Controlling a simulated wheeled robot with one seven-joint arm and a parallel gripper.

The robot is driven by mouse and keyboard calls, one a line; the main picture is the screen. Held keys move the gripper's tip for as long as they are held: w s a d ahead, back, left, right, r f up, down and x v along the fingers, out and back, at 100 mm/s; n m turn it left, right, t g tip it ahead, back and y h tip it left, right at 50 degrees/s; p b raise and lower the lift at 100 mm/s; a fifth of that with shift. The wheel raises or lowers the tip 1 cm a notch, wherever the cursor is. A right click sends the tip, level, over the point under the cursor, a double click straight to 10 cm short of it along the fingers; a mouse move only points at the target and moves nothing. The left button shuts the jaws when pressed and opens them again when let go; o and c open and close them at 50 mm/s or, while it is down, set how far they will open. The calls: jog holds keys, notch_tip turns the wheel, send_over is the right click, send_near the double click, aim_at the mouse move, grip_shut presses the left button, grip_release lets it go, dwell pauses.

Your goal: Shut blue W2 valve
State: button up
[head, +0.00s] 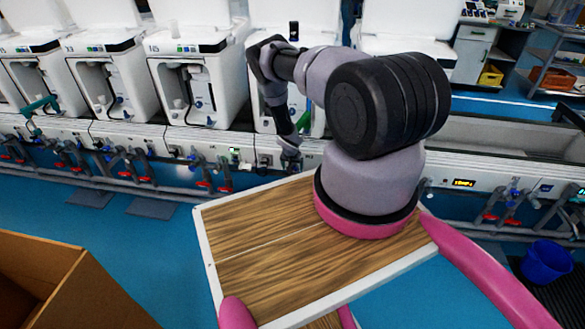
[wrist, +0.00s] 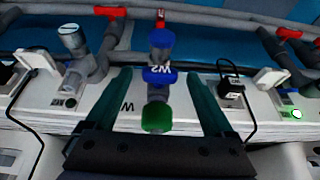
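The blue W2 valve (wrist: 160,76) is in the upper middle of the wrist view, with a blue collar marked W2 on a grey fitting. A green round part (wrist: 157,117) sits on the same fitting, nearer my gripper's palm. My gripper (wrist: 158,74) is open, with one dark green finger on each side of the valve and visible gaps to both. In the head view my arm reaches down to the front rail of the test line, where the wrist (head: 288,146) hides the valve.
Red-handled taps (wrist: 288,33) and grey pipes run behind the valve. A grey knob (wrist: 72,38) stands to the left; a black plug (wrist: 230,85) with a cable lies to the right. In the head view, a cardboard box (head: 75,285) and blue bucket (head: 546,262) stand on the floor.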

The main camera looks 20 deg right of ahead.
jog(key=v, duration=1.1)
jog(key=shift+w, duration=0.1)
